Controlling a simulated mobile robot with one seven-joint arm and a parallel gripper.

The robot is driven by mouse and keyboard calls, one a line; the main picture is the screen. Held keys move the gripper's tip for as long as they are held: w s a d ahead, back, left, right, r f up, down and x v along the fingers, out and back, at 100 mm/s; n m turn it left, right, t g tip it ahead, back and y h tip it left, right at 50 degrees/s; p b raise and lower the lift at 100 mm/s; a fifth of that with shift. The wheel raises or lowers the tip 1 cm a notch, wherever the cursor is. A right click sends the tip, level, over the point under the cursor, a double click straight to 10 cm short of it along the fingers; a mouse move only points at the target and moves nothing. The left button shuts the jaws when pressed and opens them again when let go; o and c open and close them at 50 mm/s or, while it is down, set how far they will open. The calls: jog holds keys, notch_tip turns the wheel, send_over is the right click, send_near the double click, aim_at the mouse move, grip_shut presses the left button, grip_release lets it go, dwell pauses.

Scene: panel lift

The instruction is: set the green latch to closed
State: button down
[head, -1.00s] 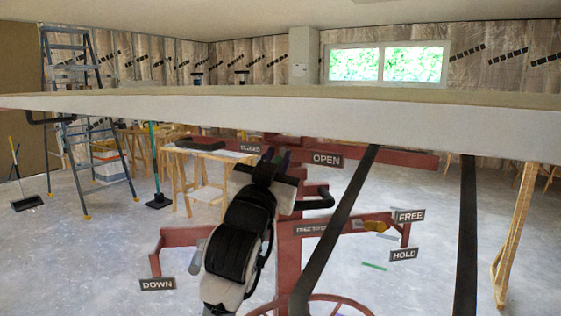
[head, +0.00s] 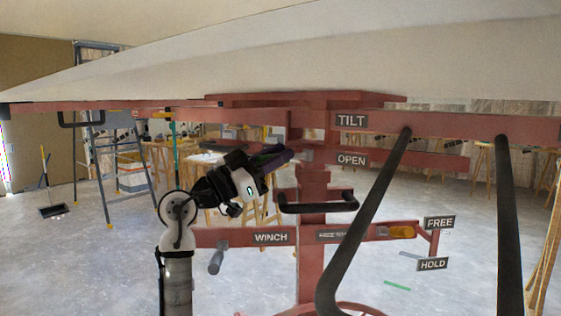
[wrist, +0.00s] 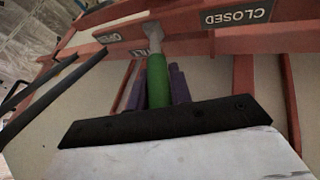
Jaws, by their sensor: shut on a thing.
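The green latch (wrist: 157,80) shows in the wrist view as a green grip on a grey stem, with its upper end at the red bar. My gripper (wrist: 160,90) is shut on the green grip, a purple finger on either side. In the wrist view the CLOSED sign (wrist: 235,15) is at upper right and the OPEN sign (wrist: 119,92) left of the latch. In the head view my gripper (head: 272,158) reaches the red post, left of the OPEN sign (head: 351,159). The latch's green grip is hidden there. I cannot tell its exact angle.
A large pale panel (head: 300,55) hangs low overhead on the red lift frame (head: 313,235). Dark bars (head: 375,220) cross in front at right. A ladder (head: 112,180) stands at back left.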

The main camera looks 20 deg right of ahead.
jog(key=shift+w+a+m+g, duration=0.1)
jog(key=shift+w+m+g, duration=0.2)
jog(key=shift+g, duration=0.4)
jog(key=c, duration=1.3)
grip_release()
jog(key=shift+f, duration=0.1)
jog(key=b+v, duration=0.3)
jog(key=v, duration=1)
jog(key=shift+a+f, duration=0.2)
jog(key=shift+a, duration=0.15)
